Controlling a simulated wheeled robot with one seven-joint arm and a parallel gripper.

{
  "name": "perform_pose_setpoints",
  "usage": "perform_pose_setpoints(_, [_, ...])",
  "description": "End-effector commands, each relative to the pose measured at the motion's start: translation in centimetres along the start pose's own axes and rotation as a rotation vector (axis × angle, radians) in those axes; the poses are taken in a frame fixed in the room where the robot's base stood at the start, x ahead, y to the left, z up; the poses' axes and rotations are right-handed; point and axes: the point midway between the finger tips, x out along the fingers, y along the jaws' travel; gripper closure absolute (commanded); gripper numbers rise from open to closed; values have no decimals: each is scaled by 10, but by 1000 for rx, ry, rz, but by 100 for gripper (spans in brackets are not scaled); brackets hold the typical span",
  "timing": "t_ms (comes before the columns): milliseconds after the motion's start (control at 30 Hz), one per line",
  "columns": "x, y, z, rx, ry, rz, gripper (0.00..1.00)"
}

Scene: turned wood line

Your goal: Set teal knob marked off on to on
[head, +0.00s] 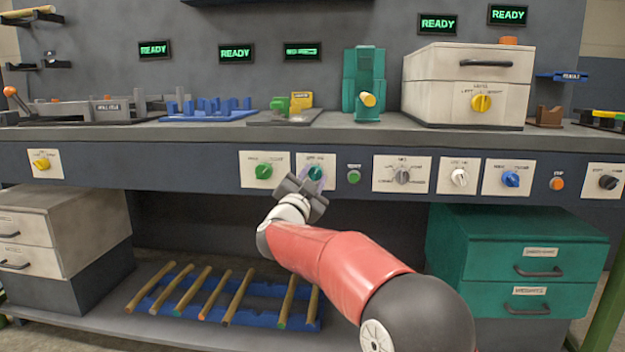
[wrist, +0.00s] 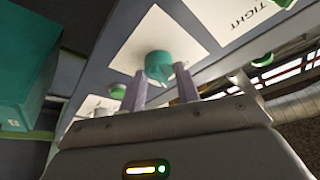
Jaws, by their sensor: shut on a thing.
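The teal knob (head: 315,173) sits on a white plate on the dark front panel of the bench. The plate's label shows above the knob in the head view but is too small to read surely. My gripper (head: 312,185) is at this knob, coming from below. In the wrist view the teal knob (wrist: 158,66) is between the two pale fingers of my gripper (wrist: 160,85), which are shut on it. The knob's pointer is hidden by the fingers, so its setting cannot be told.
A green knob (head: 263,171) is on the plate to the left, and a green button (head: 354,177) is close on the right. Grey (head: 402,176), white (head: 459,177) and blue (head: 510,179) knobs follow along the panel. A teal drawer cabinet (head: 480,262) stands below right.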

Motion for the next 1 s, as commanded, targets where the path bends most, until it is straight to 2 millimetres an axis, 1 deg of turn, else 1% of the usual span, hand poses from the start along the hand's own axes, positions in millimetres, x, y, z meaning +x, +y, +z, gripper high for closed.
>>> perform_pose_setpoints(67, [0, 0, 0, 1, -1, 0, 91])
perform_pose_setpoints(100, [0, 0, 0, 1, -1, 0, 63])
perform_pose_setpoints(233, [0, 0, 0, 1, -1, 0, 46])
perform_pose_setpoints(467, [0, 0, 0, 0, 0, 0, 46])
perform_pose_setpoints(567, [-4, 0, 0, 0, -1, -1, 46])
perform_pose_setpoints(667, [-15, -1, 0, 0, -1, -2, 46])
perform_pose_setpoints(900, [-57, 0, 0, -1, -2, -2, 46])
perform_pose_setpoints(1000, [-69, 0, 1, -1, -2, -1, 46])
